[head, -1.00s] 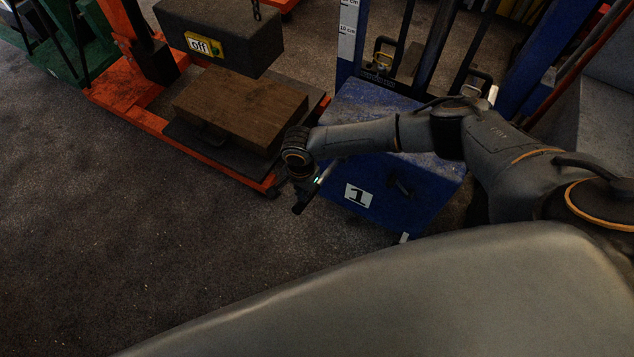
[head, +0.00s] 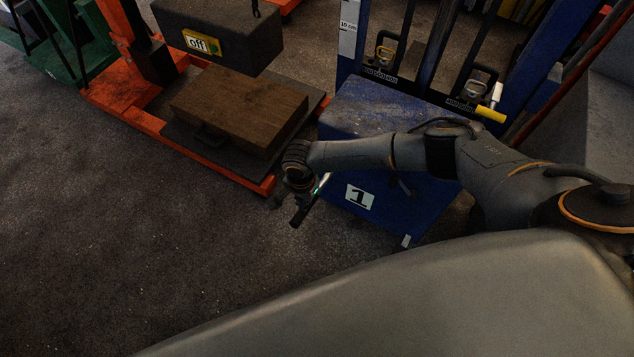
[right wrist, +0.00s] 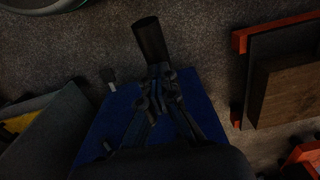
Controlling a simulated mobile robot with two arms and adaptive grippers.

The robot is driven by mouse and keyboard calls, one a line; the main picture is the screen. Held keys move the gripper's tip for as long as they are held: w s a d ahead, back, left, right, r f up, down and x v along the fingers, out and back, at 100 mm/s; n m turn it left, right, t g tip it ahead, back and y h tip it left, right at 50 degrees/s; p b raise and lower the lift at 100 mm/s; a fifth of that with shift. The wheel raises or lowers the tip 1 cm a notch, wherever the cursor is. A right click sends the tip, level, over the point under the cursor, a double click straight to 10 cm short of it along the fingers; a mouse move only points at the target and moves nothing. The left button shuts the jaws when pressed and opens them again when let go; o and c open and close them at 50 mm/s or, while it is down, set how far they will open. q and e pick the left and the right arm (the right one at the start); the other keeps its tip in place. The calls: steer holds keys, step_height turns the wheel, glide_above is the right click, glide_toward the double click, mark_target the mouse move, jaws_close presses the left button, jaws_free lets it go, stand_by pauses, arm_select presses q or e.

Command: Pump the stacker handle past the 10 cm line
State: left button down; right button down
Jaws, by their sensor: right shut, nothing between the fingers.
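The blue stacker (head: 355,115) with a white "1" label stands at centre right in the head view. Its mast carries a white scale (head: 347,27) with a 10 cm mark. My right gripper (head: 298,214) is low in front of the stacker's left side. In the right wrist view its fingers (right wrist: 156,92) are closed with nothing between them. A dark cylindrical grip (right wrist: 149,38), apparently the handle's end, shows just beyond the fingertips; I cannot tell whether they touch it. My arm hides part of the stacker's box. My left gripper is out of view.
An orange stacker (head: 150,125) stands to the left, with a wooden block (head: 240,108) on a dark plate and a grey weight marked "off" (head: 220,35) above. A yellow-gripped lever (head: 490,114) is on the blue stacker's right. The floor at lower left is clear.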

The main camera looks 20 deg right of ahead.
steer(key=shift+d+f+b, duration=0.15)
steer(key=shift+f+b, duration=0.8)
steer(key=shift+f, duration=0.65)
steer(key=shift+d+f+b, duration=0.15)
steer(key=shift+f+b, duration=0.75)
steer(key=shift+f, duration=0.7)
steer(key=r+p, duration=1.3)
steer(key=p, duration=0.1)
steer(key=shift+a+r+p, duration=0.1)
steer(key=shift+a+p, duration=0.1)
steer(key=shift+p, duration=0.1)
steer(key=shift+w, duration=0.1)
steer(key=f+b, duration=0.3)
steer(key=f, duration=0.1)
steer(key=f+b, duration=0.3)
steer(key=f, duration=0.2)
steer(key=f+b, duration=0.4)
steer(key=shift+d+f, duration=0.15)
steer(key=shift+d, duration=0.1)
steer(key=r+p, duration=1.3)
steer(key=p, duration=0.1)
steer(key=shift+a+r, duration=0.2)
